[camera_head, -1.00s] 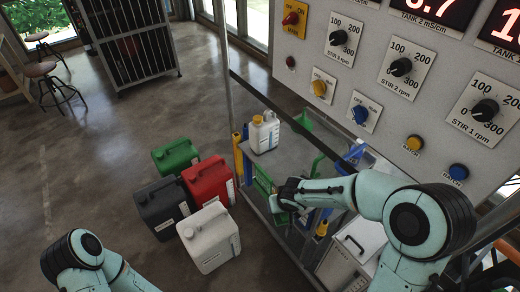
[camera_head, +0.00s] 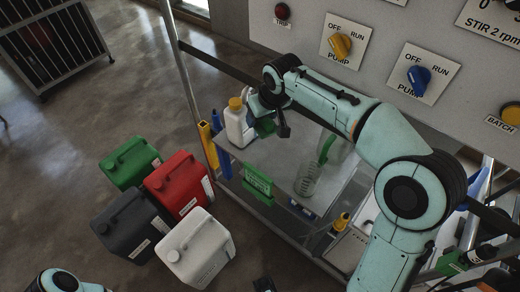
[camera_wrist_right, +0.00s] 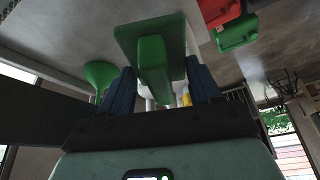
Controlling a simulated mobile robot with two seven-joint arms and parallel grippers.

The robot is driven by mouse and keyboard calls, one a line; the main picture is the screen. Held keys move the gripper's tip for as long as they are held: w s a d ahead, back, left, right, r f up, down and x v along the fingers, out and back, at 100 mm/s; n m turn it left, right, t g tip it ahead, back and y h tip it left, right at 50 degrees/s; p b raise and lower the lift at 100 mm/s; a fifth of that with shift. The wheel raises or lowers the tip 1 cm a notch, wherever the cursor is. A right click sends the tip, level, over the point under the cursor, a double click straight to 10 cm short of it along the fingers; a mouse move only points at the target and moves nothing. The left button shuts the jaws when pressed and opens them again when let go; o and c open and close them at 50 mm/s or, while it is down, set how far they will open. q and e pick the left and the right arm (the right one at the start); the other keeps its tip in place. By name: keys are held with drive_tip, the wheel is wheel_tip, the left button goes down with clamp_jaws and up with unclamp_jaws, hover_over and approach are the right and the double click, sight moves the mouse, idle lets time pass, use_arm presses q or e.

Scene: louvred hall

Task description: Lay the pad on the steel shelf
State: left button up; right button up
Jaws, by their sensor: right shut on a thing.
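The pad is a green block with a raised green grip, seen close in the right wrist view (camera_wrist_right: 152,50). My right gripper (camera_wrist_right: 155,88) is shut on that grip between its blue fingers. In the head view the right gripper (camera_head: 268,108) is over the back left of the steel shelf (camera_head: 283,160), close to the white jug. The pad (camera_head: 265,127) is partly hidden there, and I cannot tell whether it touches the shelf. My left arm shows at the lower left edge; a dark piece at the bottom edge may be its gripper, too cut off to read.
A white jug (camera_head: 236,124) with a yellow cap stands on the shelf's left end. A green funnel (camera_head: 327,148) and a clear coil (camera_head: 307,178) are further right. Several jerrycans, including a red one (camera_head: 180,185), stand on the floor left. The control panel (camera_head: 385,35) rises behind.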

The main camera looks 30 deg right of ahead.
drive_tip(key=b, duration=0.1)
hover_over(260, 151)
drive_tip(key=s, duration=0.2)
drive_tip(key=f, duration=0.9)
drive_tip(key=shift+w+f, duration=0.2)
drive_tip(key=shift+f, duration=0.15)
drive_tip(key=shift+f+b, duration=0.5)
drive_tip(key=shift+f, duration=1.95)
drive_tip(key=shift+f, duration=0.2)
drive_tip(key=o, duration=1.1)
drive_tip(key=shift+o, duration=0.2)
drive_tip(key=shift+r, duration=0.1)
